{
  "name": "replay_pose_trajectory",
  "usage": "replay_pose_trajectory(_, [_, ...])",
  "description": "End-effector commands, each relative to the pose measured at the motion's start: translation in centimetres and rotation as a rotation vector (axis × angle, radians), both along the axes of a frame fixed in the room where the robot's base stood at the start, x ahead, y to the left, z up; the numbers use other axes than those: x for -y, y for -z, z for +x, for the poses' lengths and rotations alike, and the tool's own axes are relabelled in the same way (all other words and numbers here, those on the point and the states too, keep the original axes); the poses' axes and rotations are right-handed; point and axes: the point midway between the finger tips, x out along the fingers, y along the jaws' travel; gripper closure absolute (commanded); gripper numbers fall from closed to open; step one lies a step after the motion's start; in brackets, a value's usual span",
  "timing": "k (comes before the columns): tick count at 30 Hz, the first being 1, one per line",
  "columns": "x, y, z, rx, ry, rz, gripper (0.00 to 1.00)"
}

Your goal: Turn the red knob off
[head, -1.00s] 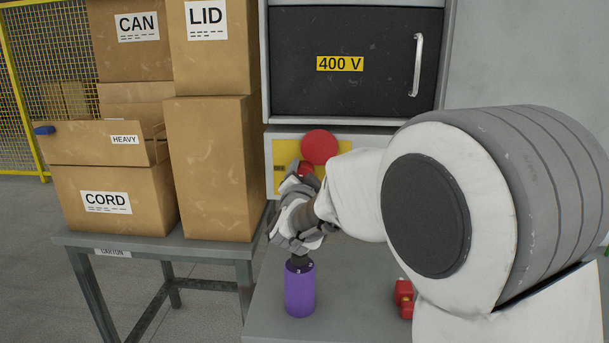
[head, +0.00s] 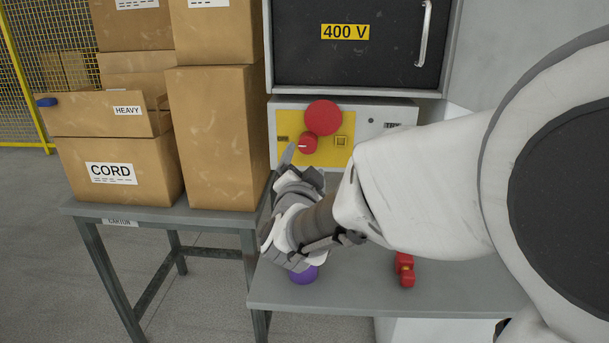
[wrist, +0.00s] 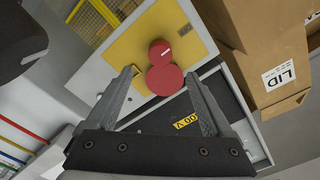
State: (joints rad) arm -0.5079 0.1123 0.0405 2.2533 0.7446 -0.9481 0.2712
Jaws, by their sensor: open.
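The small red knob (head: 308,143) with a white pointer mark sits on a yellow plate (head: 287,128) on the grey control box. A larger red round button (head: 323,117) is just above it and partly overlaps it in the head view. My gripper (head: 303,162) is open and empty, just below the knob in the head view. In the wrist view my gripper (wrist: 160,75) has its two fingers apart, with the larger button (wrist: 165,79) between the tips and the knob (wrist: 160,50) just beyond them. I see no contact with the knob.
A dark 400 V door (head: 350,60) with a handle is above the box. A square yellow button (head: 341,141) is right of the knob. Cartons (head: 215,140) stand on the left table. A purple cylinder (head: 304,275), mostly hidden, and a red object (head: 405,270) are on the bench.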

Motion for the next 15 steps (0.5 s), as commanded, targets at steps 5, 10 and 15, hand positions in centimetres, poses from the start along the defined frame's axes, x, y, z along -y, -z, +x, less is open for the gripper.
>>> replay_pose_trajectory(5, [-0.2, -0.2, -4.1, 0.001, -0.004, 0.000, 0.15])
replay_pose_trajectory(10, [-0.3, -0.1, -6.5, 0.001, -0.003, 0.000, 0.15])
replay_pose_trajectory(15, [-0.3, 0.0, -7.5, 0.001, -0.001, -0.001, 0.15])
